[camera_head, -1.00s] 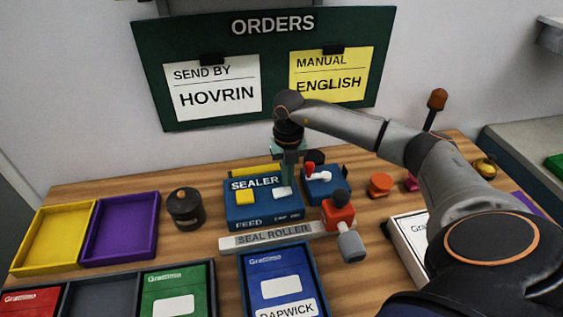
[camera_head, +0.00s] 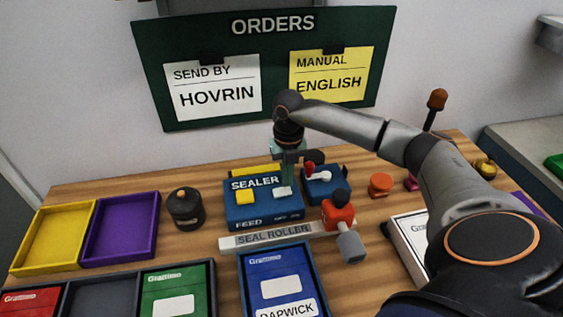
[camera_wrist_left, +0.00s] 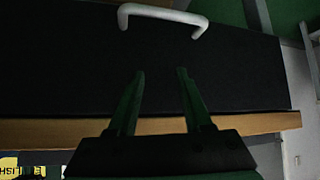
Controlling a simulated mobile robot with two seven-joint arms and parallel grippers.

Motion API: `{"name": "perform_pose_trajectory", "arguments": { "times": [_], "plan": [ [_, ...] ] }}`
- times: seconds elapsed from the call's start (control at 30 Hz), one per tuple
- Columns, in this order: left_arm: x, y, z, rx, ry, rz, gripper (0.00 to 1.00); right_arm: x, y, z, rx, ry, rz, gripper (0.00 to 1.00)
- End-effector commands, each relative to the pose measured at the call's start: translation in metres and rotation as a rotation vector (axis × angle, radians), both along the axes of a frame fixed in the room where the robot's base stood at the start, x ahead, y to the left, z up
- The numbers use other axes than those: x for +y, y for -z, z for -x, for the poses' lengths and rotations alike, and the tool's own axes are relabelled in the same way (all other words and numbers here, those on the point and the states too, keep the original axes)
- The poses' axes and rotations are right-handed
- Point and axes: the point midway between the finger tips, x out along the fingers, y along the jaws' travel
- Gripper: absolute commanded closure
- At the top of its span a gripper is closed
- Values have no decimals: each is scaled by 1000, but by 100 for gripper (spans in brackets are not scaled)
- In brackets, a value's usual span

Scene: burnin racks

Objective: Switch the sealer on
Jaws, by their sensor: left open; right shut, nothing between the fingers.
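The sealer (camera_head: 246,212) is a blue box on the wooden table, with the word SEALER on top and a yellow block, a white rocker piece (camera_head: 283,191) and the word FEED on its front. My right gripper (camera_head: 288,180) points down over the sealer's right part, shut and empty, its tips at or just above the white piece. I cannot tell whether they touch. My left gripper (camera_wrist_left: 158,90) shows only in the left wrist view, open and empty, in front of a dark panel with a white handle (camera_wrist_left: 163,17).
The grey seal roller bar (camera_head: 272,236) with a red and grey crank lies in front of the sealer. A blue box with a red-tipped lever (camera_head: 324,185) stands to its right. Yellow (camera_head: 50,268) and purple trays are at the left. An orders board (camera_head: 240,115) stands behind.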

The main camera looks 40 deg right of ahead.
Motion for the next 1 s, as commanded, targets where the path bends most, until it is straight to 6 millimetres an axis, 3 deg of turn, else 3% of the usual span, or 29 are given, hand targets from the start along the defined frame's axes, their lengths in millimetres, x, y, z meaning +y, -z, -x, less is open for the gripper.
{"name": "perform_pose_trajectory", "arguments": {
  "times": [1.0],
  "plan": [
    [0,10,0,0,0,0,50,0,16,0,1,0,0,100]
  ]
}}
